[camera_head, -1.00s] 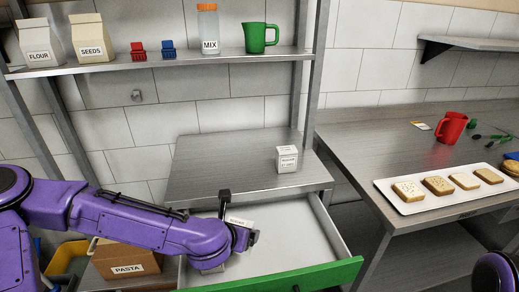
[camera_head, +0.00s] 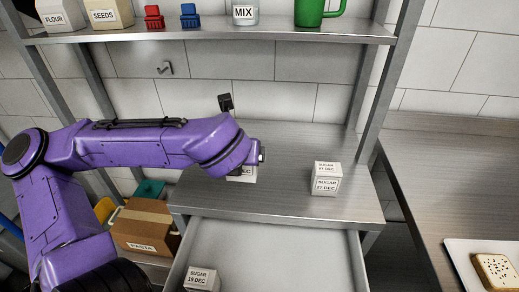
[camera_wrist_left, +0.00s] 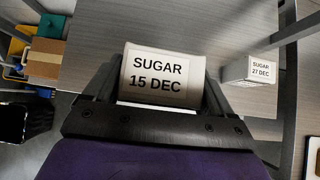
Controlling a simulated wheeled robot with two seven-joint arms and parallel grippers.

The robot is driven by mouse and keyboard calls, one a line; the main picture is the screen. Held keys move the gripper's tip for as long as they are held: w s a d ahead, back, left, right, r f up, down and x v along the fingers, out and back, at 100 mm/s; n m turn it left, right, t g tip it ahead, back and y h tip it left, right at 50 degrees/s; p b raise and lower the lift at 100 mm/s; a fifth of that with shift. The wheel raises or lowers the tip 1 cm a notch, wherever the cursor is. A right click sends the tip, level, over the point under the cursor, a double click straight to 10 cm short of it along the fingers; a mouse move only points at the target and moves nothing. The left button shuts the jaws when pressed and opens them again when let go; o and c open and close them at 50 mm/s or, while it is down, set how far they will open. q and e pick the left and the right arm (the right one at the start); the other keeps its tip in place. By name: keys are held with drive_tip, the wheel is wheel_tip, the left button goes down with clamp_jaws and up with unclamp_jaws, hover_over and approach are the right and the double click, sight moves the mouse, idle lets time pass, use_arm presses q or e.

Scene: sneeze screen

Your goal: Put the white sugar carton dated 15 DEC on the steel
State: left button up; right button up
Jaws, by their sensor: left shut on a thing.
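My left gripper (camera_wrist_left: 160,105) is shut on the white sugar carton dated 15 DEC (camera_wrist_left: 158,70), whose label faces the left wrist camera. In the head view the left gripper (camera_head: 243,160) is over the steel top (camera_head: 285,205), and the carton (camera_head: 242,174) shows only partly beneath it. The carton is at or just above the steel; I cannot tell whether it touches. A sugar carton dated 27 DEC (camera_head: 326,180) stands on the steel to the right, apart from the held one. My right gripper is not in view.
Below the steel top is an open drawer (camera_head: 285,250) with a sugar carton dated 19 DEC (camera_head: 201,278). A shelf (camera_head: 215,36) with cartons and jars hangs above. A pasta box (camera_head: 147,228) is at lower left. The steel's front middle is clear.

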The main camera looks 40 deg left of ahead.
use_arm(q)
drive_tip(key=a+p, duration=0.2)
drive_tip(key=a, duration=0.1)
drive_tip(key=a+p, duration=0.1)
drive_tip(key=p, duration=0.1)
drive_tip(key=shift+a+f, duration=0.15)
drive_tip(key=shift+f, duration=0.1)
drive_tip(key=w+a+f, duration=0.1)
drive_tip(key=f, duration=0.2)
drive_tip(key=w+a+f+p, duration=0.1)
drive_tip(key=a+f, duration=0.1)
drive_tip(key=f, duration=0.2)
drive_tip(key=w+a+f, duration=0.2)
drive_tip(key=f, duration=0.1)
drive_tip(key=shift+a+f, duration=0.15)
drive_tip(key=shift+a, duration=0.05)
drive_tip(key=shift+f, duration=0.25)
drive_tip(key=shift+w+f, duration=0.2)
drive_tip(key=shift+w, duration=0.1)
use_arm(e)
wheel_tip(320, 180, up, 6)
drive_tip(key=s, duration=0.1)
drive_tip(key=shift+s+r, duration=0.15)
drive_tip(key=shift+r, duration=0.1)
